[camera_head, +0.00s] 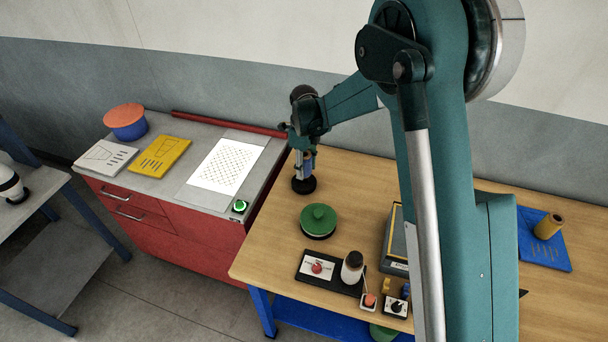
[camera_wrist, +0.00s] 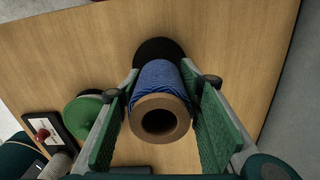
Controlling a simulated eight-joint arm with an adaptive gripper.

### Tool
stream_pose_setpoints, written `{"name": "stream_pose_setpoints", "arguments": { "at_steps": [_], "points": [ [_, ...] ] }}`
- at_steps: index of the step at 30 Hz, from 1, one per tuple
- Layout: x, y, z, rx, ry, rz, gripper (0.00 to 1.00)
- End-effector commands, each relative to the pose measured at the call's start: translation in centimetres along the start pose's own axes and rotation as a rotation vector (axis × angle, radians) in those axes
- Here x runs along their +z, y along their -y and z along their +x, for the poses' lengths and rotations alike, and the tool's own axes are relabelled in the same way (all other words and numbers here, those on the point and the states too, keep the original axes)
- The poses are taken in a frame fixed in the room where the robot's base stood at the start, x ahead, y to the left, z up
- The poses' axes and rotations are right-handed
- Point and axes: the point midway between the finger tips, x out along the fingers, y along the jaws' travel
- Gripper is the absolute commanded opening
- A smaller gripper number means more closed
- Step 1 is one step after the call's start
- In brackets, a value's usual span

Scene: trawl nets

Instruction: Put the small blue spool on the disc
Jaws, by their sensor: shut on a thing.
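The small blue spool (camera_wrist: 160,82) has blue thread around a brown hollow core. My gripper (camera_wrist: 159,76) is shut on it, one green-padded finger on each side. The spool's open core end faces the wrist camera. In the head view, the spool (camera_head: 309,165) shows only in part below my gripper (camera_head: 306,153). A black disc (camera_head: 304,186) lies on the wooden table directly below the spool. In the wrist view, the disc (camera_wrist: 158,48) shows behind the spool's far end, which hides part of it. I cannot tell whether spool and disc touch.
A green knobbed round thing (camera_head: 318,216) sits in front of the black disc. A red-button panel (camera_head: 317,267), a white bottle (camera_head: 352,266) and a grey box stand nearer the front. A red cabinet (camera_head: 170,225) adjoins at left. A blue mat (camera_head: 535,248) bears another spool (camera_head: 548,226) at right.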

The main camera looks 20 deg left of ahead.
Motion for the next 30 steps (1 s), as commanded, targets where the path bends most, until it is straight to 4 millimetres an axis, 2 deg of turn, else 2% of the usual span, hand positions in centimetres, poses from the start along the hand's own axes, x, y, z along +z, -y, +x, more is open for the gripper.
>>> {"name": "stream_pose_setpoints", "arguments": {
  "at_steps": [11,26,27,30],
  "points": [
    [0.0,0.0,3.4,0.0,0.0,0.0,0.22],
    [0.0,0.0,4.0,0.0,0.0,0.0,0.22],
    [0.0,0.0,4.0,0.0,0.0,0.0,0.38],
    [0.0,0.0,3.9,0.0,0.0,0.0,0.5]
  ]
}}
